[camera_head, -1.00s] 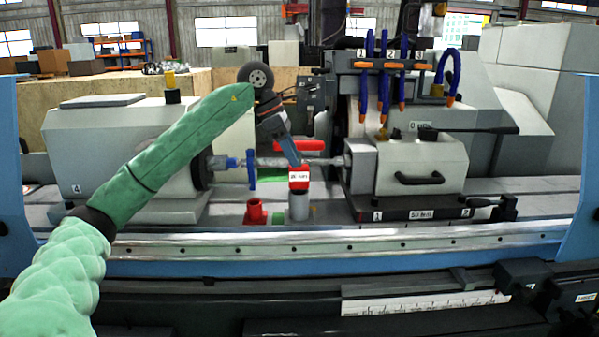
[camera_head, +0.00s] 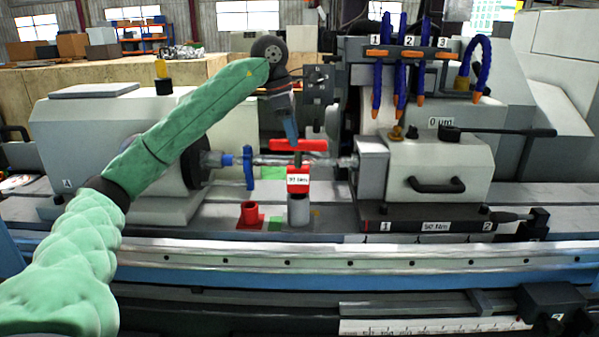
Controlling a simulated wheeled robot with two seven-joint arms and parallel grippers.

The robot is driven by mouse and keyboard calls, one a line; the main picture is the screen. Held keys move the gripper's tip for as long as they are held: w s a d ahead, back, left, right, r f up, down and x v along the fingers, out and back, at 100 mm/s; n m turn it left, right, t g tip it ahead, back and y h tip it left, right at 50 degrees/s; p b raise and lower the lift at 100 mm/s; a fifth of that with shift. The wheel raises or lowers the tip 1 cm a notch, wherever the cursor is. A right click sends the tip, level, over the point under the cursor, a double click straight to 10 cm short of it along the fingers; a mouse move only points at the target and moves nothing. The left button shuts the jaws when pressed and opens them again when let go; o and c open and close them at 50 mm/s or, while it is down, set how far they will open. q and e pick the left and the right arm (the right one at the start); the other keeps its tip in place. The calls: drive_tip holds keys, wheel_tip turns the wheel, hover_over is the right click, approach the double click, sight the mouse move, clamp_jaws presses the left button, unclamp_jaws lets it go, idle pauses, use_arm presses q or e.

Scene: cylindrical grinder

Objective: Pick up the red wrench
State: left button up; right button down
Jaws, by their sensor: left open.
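The red wrench (camera_head: 299,146) stands upright, with a crossbar on top and a stem below it. Its lower red block (camera_head: 298,186) carries a white label, partly unreadable, and sits at the top of a grey cylindrical holder (camera_head: 299,211). My left gripper (camera_head: 292,136) comes in from the upper left, pointing down, with its tips at the crossbar in the picture. The jaws are open; I cannot tell whether they touch the bar or straddle it. My right gripper is out of view.
A red cup-like holder (camera_head: 250,214) stands left of the grey one. The workpiece shaft (camera_head: 270,160) runs behind the wrench. The tailstock (camera_head: 430,170) with its lever stands to the right, blue hoses (camera_head: 400,75) above. A rail (camera_head: 350,250) crosses in front.

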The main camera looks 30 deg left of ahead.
sight(300, 151)
use_arm(q)
drive_tip(key=x, duration=0.2)
drive_tip(key=p+x, duration=0.1)
drive_tip(key=x, duration=0.1)
drive_tip(key=shift+w+d+f+p, duration=0.1)
drive_tip(key=shift+w+d+p, duration=0.05)
drive_tip(key=shift+w+p, duration=0.15)
drive_tip(key=shift+s+d+f, duration=0.1)
drive_tip(key=shift+f, duration=0.55)
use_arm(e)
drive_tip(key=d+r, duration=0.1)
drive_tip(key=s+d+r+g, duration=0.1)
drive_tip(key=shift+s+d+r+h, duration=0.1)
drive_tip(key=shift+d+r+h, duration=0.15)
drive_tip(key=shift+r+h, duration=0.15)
